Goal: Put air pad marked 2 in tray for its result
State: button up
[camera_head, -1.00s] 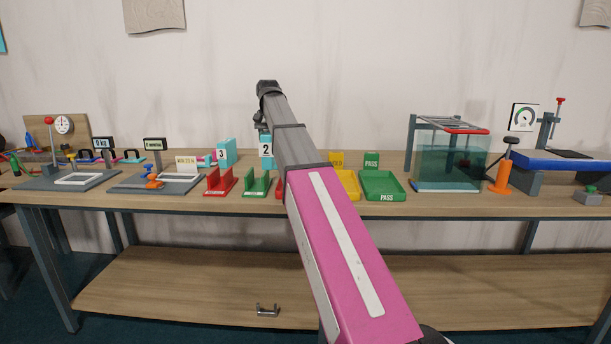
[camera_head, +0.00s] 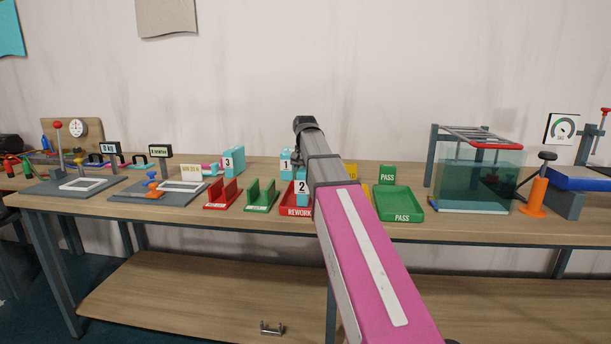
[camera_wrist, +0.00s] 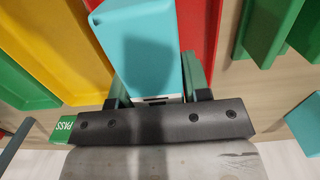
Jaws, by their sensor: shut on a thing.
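The teal air pad marked 2 (camera_head: 301,186) is upright at the red REWORK tray (camera_head: 295,212). In the wrist view the same pad (camera_wrist: 140,40) is between the fingers of my gripper (camera_wrist: 157,88), which is shut on it. The red tray (camera_wrist: 197,25) lies below and around it there; I cannot tell whether the pad touches the tray floor. The yellow tray (camera_wrist: 65,40) is beside the red one, mostly hidden by my arm in the head view. The green PASS tray (camera_head: 400,204) is right of my arm.
A pad marked 1 (camera_head: 286,163) stands behind pad 2, and a pad marked 3 (camera_head: 234,160) stands farther left. Red (camera_head: 223,195) and green (camera_head: 262,195) slotted stands are left of the trays. A water tank (camera_head: 477,178) stands to the right.

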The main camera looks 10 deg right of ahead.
jog(key=shift+f, duration=0.25)
jog(key=shift+f, duration=0.15)
jog(key=o, duration=1.3)
jog(key=shift+w+r, duration=0.15)
jog(key=shift+r, duration=1.85)
jog(key=shift+w+r, duration=0.1)
jog(key=shift+r, duration=1.85)
